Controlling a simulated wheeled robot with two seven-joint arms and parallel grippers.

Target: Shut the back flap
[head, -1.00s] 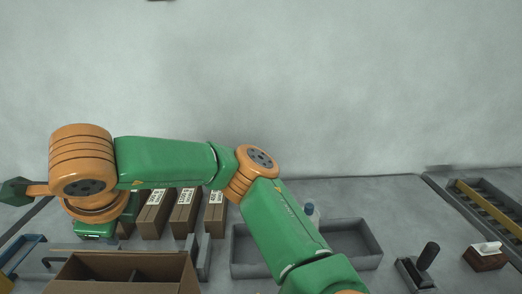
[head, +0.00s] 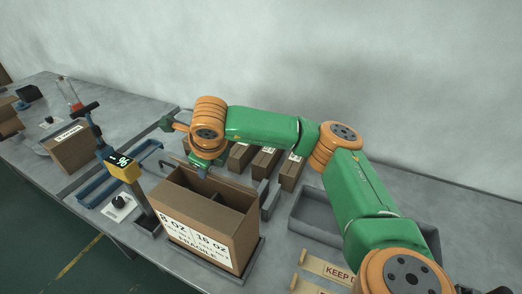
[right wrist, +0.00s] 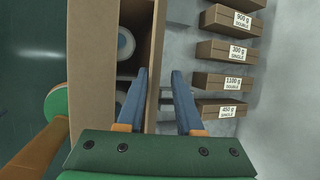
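The open cardboard box (head: 218,230) stands near the table's front edge with a white label on its front and a divider inside. My right arm reaches over from the right in the head view, and its gripper (head: 203,172) is at the box's back edge. In the right wrist view the right gripper (right wrist: 159,74) is open. A narrow cardboard strip (right wrist: 156,50) along the box's back side runs between its blue fingers; I cannot tell whether it is the back flap or the wall. Pale round items (right wrist: 126,45) show inside the box. My left gripper is not visible in the head view.
Several small labelled cartons (head: 264,162) stand in a row close behind the box. A yellow-headed scale display (head: 122,165) stands to its left. A grey tray (head: 310,224) lies to the right, partly behind my arm.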

